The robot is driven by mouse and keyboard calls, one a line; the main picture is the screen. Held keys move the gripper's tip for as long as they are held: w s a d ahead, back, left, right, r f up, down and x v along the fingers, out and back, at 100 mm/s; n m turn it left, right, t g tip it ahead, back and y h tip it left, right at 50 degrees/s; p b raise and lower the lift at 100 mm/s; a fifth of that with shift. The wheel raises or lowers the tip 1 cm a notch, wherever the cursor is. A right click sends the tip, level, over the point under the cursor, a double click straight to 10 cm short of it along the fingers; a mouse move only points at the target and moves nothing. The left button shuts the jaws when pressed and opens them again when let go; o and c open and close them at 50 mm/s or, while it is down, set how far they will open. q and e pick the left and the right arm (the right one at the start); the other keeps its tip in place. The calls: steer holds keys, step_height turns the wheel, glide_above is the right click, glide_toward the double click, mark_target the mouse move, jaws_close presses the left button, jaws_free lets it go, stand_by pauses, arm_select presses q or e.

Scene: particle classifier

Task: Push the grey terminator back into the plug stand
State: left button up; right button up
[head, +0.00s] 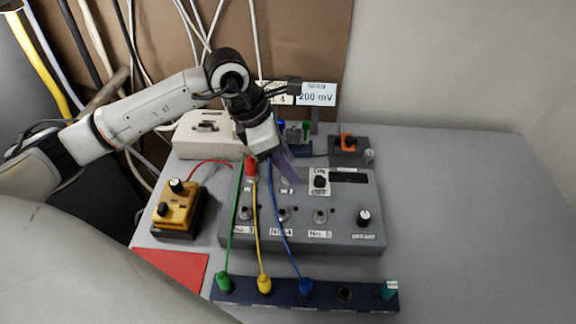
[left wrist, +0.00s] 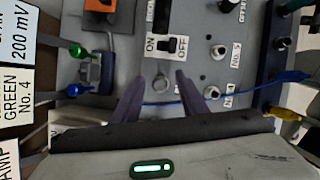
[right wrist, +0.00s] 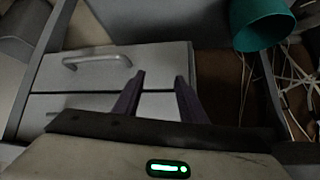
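A small dark stand (head: 297,149) with a green plug (head: 306,126) and a blue plug stands behind the grey control box (head: 345,235). A grey piece (head: 293,132) shows between these plugs; I cannot tell surely whether it is the terminator or how deep it sits. The stand also shows in the left wrist view (left wrist: 95,72), left of my fingers. My left gripper (head: 290,176) hangs over the box's back part. My right gripper (right wrist: 160,76) is open and empty before drawers.
A navy strip (head: 325,294) in front holds green, yellow and blue plugs; their leads rise to the red plug (head: 251,167) region. A yellow-orange box (head: 181,205) is left. An orange-switch unit (head: 348,143) is at the back right. The table's right side is clear.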

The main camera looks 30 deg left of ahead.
arm_select(q)
steer(key=shift+f, duration=0.1)
jaws_close()
step_height(320, 180, up, 10)
steer(key=shift+r+b, duration=0.1)
steer(key=shift+b, duration=0.2)
stand_by(0.3)
